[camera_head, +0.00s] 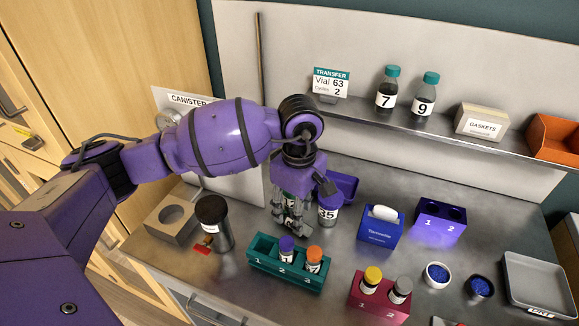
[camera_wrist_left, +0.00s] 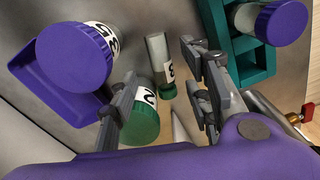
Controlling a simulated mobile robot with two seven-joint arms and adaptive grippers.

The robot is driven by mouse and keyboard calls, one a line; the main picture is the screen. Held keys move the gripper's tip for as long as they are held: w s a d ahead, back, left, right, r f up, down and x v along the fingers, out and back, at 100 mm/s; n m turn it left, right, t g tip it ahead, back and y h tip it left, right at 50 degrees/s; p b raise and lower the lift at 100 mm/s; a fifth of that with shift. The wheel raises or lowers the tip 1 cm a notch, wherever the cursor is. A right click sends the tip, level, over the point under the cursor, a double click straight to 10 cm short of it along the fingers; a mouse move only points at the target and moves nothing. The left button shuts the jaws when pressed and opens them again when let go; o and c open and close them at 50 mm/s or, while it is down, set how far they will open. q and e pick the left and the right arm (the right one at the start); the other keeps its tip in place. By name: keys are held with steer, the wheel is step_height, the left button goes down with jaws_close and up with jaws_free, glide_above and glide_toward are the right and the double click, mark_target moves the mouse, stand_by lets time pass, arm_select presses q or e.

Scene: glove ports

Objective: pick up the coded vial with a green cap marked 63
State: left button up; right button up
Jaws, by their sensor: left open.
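My left gripper (camera_head: 291,218) is open and reaches down over the counter behind the teal carrier (camera_head: 262,268); its fingers (camera_wrist_left: 160,80) also show in the left wrist view. Between and beside the fingers there, I see a green-capped vial (camera_wrist_left: 141,125) with a partly visible label, near the left finger. A second clear vial (camera_wrist_left: 158,50) with a green end and a partly hidden label lies between the fingers, farther off. Neither full number is readable. In the head view the gripper mostly hides them. My right gripper is not in view.
A purple-capped jar marked 35 (camera_head: 328,208) stands close right of the gripper. A dark canister (camera_head: 214,225) stands left. A sign (camera_head: 331,84) on the shelf reads Transfer, Vial 63, Carrier 2. A blue wipes box (camera_head: 380,230), purple rack (camera_head: 440,222) and red rack (camera_head: 375,304) stand right.

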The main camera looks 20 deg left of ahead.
arm_select(q)
steer(key=shift+a+f, duration=0.15)
steer(key=shift+f, duration=0.8)
steer(key=shift+a+f, duration=0.15)
steer(key=shift+f, duration=0.75)
steer(key=c, duration=1.1)
steer(key=shift+c, duration=0.2)
